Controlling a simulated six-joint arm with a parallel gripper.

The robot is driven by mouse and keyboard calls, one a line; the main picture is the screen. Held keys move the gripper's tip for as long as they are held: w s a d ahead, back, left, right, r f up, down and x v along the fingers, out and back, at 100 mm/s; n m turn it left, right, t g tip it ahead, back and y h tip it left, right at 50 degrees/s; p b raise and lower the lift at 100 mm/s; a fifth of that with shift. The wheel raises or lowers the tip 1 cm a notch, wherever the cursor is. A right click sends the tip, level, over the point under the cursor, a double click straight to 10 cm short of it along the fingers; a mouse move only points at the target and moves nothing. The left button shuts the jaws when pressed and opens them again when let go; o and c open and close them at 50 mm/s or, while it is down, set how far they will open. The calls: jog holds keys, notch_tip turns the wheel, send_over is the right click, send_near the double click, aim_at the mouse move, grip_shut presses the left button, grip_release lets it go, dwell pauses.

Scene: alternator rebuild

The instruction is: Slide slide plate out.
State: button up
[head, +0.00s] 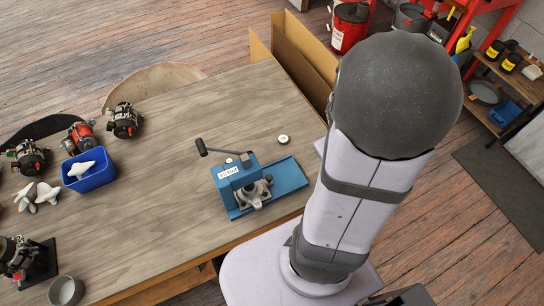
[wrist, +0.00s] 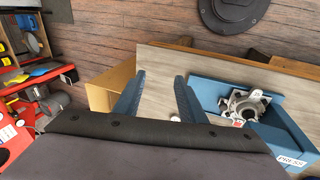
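A blue press (head: 237,174) with a white label and a dark lever stands near the table's front edge. A flat blue plate (head: 288,178) reaches out from its right side; I take it as the slide plate. A silver housing (head: 254,194) sits at the press. In the wrist view, the blue plate (wrist: 207,90) lies right of my gripper (wrist: 159,76), with the silver housing (wrist: 243,104) farther right. My gripper's two fingers are apart with nothing between them. They do not touch the plate as far as I can tell. The head view hides my gripper behind my arm.
A small round part (head: 283,139) lies behind the plate. A blue bin (head: 97,178), several alternators and a grey cup (head: 66,291) are on the left of the wooden table (head: 165,140). A cardboard box (head: 303,60) stands beyond the table's far edge. The table's middle is clear.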

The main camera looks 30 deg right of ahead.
jog(key=w+a+r+p, duration=0.3)
jog(key=a+r+p, duration=0.2)
jog(key=a+r, duration=0.25)
jog(key=a+g+y+b, duration=0.1)
jog(key=a+y+b, duration=0.15)
jog(key=a, duration=1.05)
jog(key=m+y+b, duration=0.5)
jog(key=m+b, duration=0.7)
jog(key=m, duration=0.6)
send_near(269, 177)
jog(key=shift+p+x, duration=0.3)
jog(key=shift+x, duration=3.45)
